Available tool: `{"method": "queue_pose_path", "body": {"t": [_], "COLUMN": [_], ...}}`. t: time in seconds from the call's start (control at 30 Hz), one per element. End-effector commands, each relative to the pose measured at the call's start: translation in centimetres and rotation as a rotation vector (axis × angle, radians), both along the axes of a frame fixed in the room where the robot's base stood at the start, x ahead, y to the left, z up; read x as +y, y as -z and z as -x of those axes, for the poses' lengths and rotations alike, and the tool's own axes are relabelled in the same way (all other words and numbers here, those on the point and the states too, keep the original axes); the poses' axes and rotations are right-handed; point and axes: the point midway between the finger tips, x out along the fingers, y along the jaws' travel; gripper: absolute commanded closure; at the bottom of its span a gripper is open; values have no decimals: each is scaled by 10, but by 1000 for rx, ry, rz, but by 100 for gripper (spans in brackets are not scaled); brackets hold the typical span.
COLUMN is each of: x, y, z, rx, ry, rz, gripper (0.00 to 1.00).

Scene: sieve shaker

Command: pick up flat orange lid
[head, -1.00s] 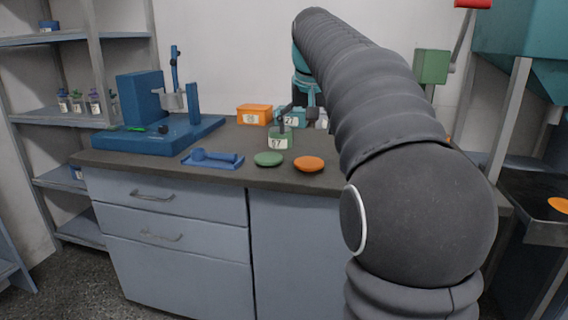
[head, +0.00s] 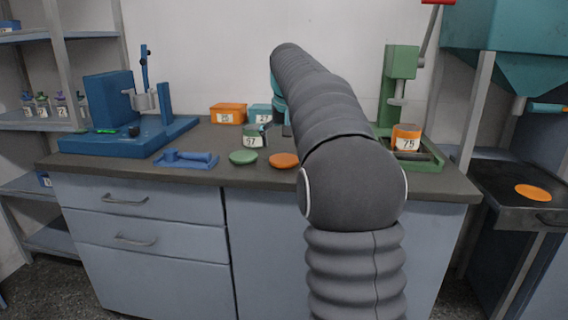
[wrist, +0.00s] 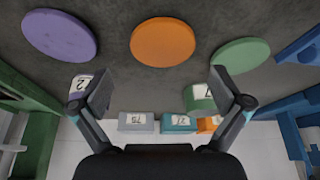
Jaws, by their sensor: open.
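The flat orange lid (head: 284,160) lies on the dark bench top near its front edge, just right of the flat green lid (head: 243,157). In the wrist view the orange lid (wrist: 162,42) lies flat at the top centre, between a purple lid (wrist: 60,35) and the green lid (wrist: 240,54). My gripper (wrist: 162,86) is open and empty, its fingers spread wide. In that picture the orange lid is beyond the fingertips, apart from them and roughly centred between them. In the head view my arm hides the gripper and the purple lid.
A green numbered jar (head: 254,136) stands behind the lids, with an orange box (head: 228,114) farther back. A blue tool (head: 188,159) lies left. An orange jar (head: 406,138) sits in the green press (head: 430,160) at right. Another orange disc (head: 532,192) lies on the right-hand stand.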

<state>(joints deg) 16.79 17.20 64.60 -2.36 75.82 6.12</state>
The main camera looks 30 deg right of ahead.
Motion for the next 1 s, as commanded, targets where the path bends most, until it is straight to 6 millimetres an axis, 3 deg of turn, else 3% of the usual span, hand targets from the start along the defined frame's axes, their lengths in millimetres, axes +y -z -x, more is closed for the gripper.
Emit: {"method": "queue_pose_path", "body": {"t": [0.33, 0.7, 0.83, 1.0], "x": [-2, -3, -3, -3], "y": [41, 49, 49, 49], "z": [-14, -17, -17, -17], "rx": [2, 0, 0, 0], "ry": [0, 0, 0, 0], "rz": [-1, 0, 0, 0], "gripper": [0, 0, 32, 33]}}
